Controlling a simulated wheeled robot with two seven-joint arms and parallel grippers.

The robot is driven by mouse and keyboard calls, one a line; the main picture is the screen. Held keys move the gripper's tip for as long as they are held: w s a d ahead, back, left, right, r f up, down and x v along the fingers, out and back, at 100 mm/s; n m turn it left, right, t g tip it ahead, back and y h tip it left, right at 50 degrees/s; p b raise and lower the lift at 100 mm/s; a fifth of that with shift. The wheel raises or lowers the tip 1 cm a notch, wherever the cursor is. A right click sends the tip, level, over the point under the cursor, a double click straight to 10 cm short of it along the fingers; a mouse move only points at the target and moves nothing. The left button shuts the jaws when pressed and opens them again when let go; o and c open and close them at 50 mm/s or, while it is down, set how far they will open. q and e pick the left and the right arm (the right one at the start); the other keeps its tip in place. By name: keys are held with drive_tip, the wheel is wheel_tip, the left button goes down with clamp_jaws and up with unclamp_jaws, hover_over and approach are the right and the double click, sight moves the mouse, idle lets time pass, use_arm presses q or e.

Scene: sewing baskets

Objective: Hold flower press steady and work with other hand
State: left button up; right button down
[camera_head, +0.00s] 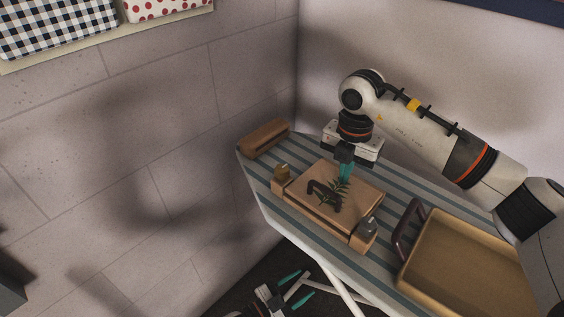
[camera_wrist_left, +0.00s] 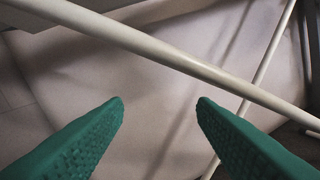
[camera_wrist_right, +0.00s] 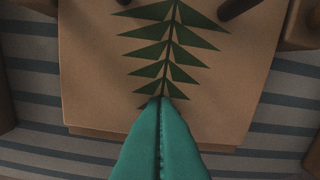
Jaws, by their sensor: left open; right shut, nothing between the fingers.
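The flower press (camera_head: 352,197) is a tan wooden board block lying on the striped ironing board. A green fern sprig (camera_head: 337,191) lies on its top, with a dark curved handle (camera_head: 322,194) over it. The sprig also shows in the right wrist view (camera_wrist_right: 168,52). My right gripper (camera_head: 345,178) points down over the press, its teal fingers shut and empty at the sprig's lower end; I cannot tell if they touch it. My left gripper (camera_head: 289,289) is open and empty, low beside the ironing board. The left wrist view shows its two fingers (camera_wrist_left: 160,105) apart, with no press between them.
The striped ironing board (camera_head: 283,212) stands on pale legs (camera_head: 340,287), which cross close in front of my left gripper. A wooden tray (camera_head: 465,262) with a dark handle is at right. A brown wooden block (camera_head: 264,139) lies at the far end. Walls close in behind.

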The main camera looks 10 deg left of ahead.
use_arm(q)
drive_tip(key=s+a+r+m+g+h, duration=0.1)
drive_tip(key=s+r+m+g+h, duration=0.4)
drive_tip(key=r, duration=0.4)
drive_tip(key=s+r+m+g+h, duration=0.25)
drive_tip(key=r+m+h, duration=0.25)
drive_tip(key=r+h, duration=0.3)
drive_tip(key=w+a+r+m+g+y, duration=0.1)
drive_tip(key=a+r+m+g+y, duration=0.15)
drive_tip(key=r+m+g, duration=1.15)
drive_tip(key=w+a+r+m+g+y, duration=0.2)
drive_tip(key=r+m, duration=0.5)
drive_tip(key=r, duration=1.5)
drive_tip(key=m+t+y, duration=1.2)
drive_tip(key=m+y, duration=0.4)
drive_tip(key=y, duration=0.7)
approach(282, 169)
drive_tip(key=shift+h, duration=0.25)
drive_tip(key=f, duration=0.8)
drive_tip(key=shift+w+a+f, duration=0.15)
drive_tip(key=shift+a+f, duration=0.05)
drive_tip(key=shift+f, duration=0.15)
drive_tip(key=shift+c, duration=0.3)
